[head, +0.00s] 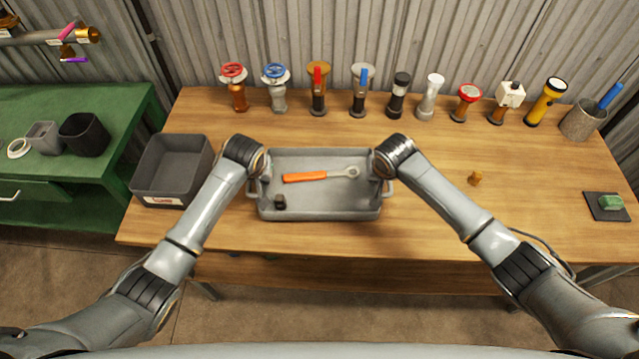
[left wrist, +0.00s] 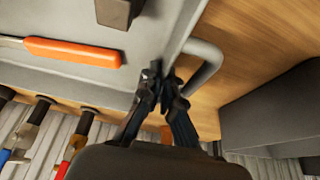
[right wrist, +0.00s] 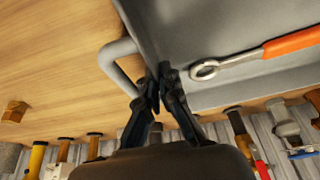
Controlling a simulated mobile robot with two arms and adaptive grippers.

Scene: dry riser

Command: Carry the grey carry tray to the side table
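The grey carry tray (head: 320,213) is on or just over the middle front of the wooden table; I see no clear gap beneath it. It holds an orange-handled wrench (head: 320,174) and a small dark block (head: 280,202). My left gripper (left wrist: 160,78) has its fingers nearly together on the tray's left end, beside the looped handle (left wrist: 210,65). My right gripper (right wrist: 158,76) is closed likewise on the right end, by the other handle (right wrist: 115,60). In the head view my wrists hide both fingertips. The green side table (head: 65,180) stands to the left.
A dark grey bin (head: 172,170) stands left of the tray. Valves and torches line the back, including a yellow torch (head: 546,102). A brass fitting (head: 475,178) lies to the right. The side table holds a black cup (head: 84,134), a grey cup (head: 45,138) and a white ring (head: 19,148); its front is bare.

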